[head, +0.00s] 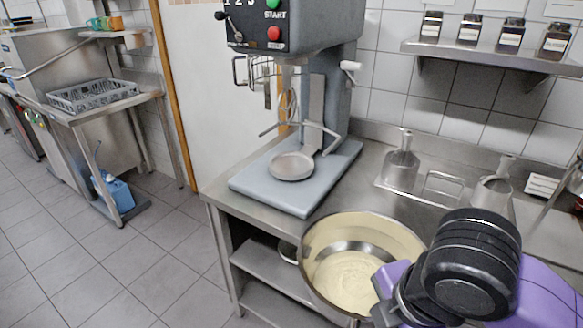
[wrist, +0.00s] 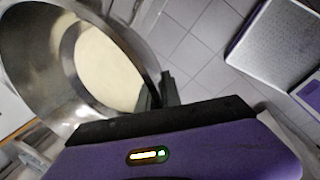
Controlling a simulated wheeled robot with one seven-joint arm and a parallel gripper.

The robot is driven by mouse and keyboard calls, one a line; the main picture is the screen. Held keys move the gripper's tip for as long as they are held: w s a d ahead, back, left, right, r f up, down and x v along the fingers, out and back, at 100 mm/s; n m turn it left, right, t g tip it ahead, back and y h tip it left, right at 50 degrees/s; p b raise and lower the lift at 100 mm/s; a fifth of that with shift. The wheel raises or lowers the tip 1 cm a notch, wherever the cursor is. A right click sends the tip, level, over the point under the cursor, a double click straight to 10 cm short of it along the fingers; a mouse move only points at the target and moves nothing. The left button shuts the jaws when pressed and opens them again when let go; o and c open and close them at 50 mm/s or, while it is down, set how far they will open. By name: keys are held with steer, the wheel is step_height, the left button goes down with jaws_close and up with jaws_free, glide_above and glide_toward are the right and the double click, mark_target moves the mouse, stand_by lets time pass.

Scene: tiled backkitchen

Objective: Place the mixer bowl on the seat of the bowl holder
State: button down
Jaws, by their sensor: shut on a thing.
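The mixer bowl (head: 326,238) is a large steel bowl with pale, creamy batter inside, at the lower middle of the head view. My gripper (head: 388,308) is shut on its right rim and holds it in front of the counter, slightly tilted. In the wrist view, the bowl (wrist: 40,62) fills the upper left and the dark fingers of my gripper (wrist: 160,92) are at its rim. The bowl holder (head: 322,132), with metal fork arms, is on the grey mixer's column, behind and left of the bowl. It is empty. A round grey disc (head: 292,167) lies below on the mixer's base.
The grey mixer (head: 300,25) stands on a steel counter (head: 375,195). A beater and wire guard (head: 255,70) hang above the holder. A shelf with jars (head: 470,48) is on the wall. Floor (head: 110,265) is clear at left.

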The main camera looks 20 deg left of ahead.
steer(key=s+a+n, duration=0.1)
steer(key=n, duration=0.2)
steer(key=s+a+r+n+g, duration=0.1)
steer(key=n, duration=0.3)
steer(key=s+a+n+g+y, duration=0.1)
steer(key=n, duration=0.2)
steer(key=shift+s+r, duration=0.1)
steer(key=shift+r, duration=0.25)
steer(key=shift+n, duration=0.3)
